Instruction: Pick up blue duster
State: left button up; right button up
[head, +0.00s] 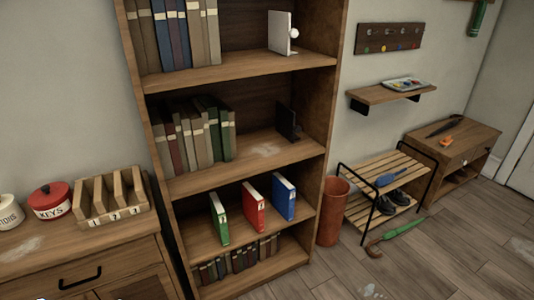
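A small blue item with a narrow handle, which looks like the blue duster (387,180), lies on the top slats of the wooden shoe rack (408,160), right of the bookcase. It is small in this view, so its bristles or fibres cannot be made out. Nothing covers it. Neither of my grippers shows in the head view.
A tall bookcase (322,120) with books and binders fills the middle. A brown bin (332,212) stands between it and the rack. Dark shoes (384,204) sit on the lower rack. A green umbrella (398,233) lies on the floor in front. A wall shelf (378,94) hangs above.

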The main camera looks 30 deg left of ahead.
aim_at(387, 179)
jog(key=i+l+z, duration=0.45)
jog(key=i, duration=0.85)
jog(key=i+z, duration=0.4)
jog(key=i, duration=1.7)
jog(key=i+l+u, duration=0.1)
jog(key=i, duration=0.65)
jog(key=i+u, duration=0.2)
jog(key=u, duration=0.2)
jog(key=i+u, duration=0.25)
jog(key=u, duration=0.2)
jog(key=i+u, duration=0.25)
jog(key=u, duration=0.15)
jog(key=i+l+u, duration=0.15)
jog(key=u, duration=0.3)
jog(key=i+u, duration=0.3)
jog(key=u, duration=0.15)
jog(key=i+l+u, duration=0.2)
jog(key=u, duration=0.2)
jog(key=i, duration=0.1)
